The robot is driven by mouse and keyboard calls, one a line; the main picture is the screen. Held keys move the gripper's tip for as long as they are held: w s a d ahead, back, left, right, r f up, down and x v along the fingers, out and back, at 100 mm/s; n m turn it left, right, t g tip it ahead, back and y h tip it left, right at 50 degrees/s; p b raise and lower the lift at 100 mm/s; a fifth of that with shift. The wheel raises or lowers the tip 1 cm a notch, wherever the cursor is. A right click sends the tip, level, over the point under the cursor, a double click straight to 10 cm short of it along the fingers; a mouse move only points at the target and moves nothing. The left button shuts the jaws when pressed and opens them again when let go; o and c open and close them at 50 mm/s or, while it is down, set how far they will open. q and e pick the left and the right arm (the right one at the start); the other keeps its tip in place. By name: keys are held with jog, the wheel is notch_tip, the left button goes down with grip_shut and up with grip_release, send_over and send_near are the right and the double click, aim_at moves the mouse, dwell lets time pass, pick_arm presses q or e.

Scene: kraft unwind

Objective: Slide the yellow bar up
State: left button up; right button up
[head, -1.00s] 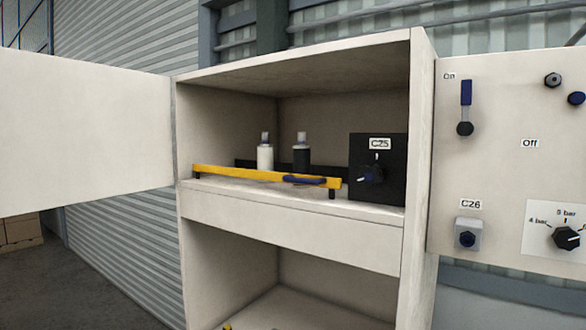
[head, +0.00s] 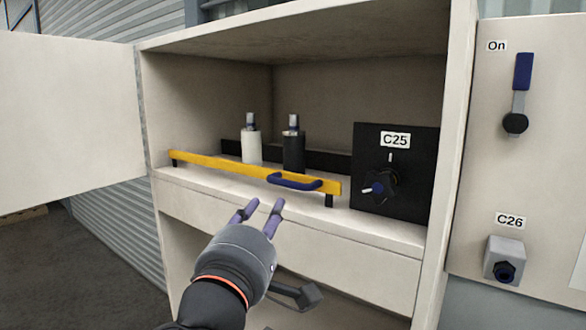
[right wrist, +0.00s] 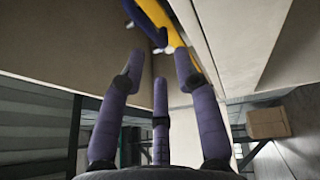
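The yellow bar (head: 225,166) runs across the front of the cabinet's upper shelf, with a blue handle (head: 294,182) near its right end. It lies low, just above the shelf's front edge, on short black supports. The bar also shows at the top of the right wrist view (right wrist: 187,43). My right gripper (head: 261,206) is in front of the shelf edge, below and a little left of the blue handle. Its purple fingers are spread and empty, apart from the bar. My left gripper is not in view.
Behind the bar stand a white bottle (head: 251,147) and a black bottle (head: 293,152). A black box labelled C25 (head: 408,205) with a knob is at the right. The cabinet's open left door (head: 65,120) and the right panel (head: 540,180) flank the shelf.

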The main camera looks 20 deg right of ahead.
aim_at(282, 180)
jog(key=x, duration=0.6)
jog(key=r+p+x, duration=0.1)
jog(key=x, duration=0.3)
jog(key=shift+s+r, duration=0.1)
jog(key=shift+s, duration=0.1)
jog(key=shift+c, duration=0.2)
grip_shut()
jog(key=shift+r, duration=0.15)
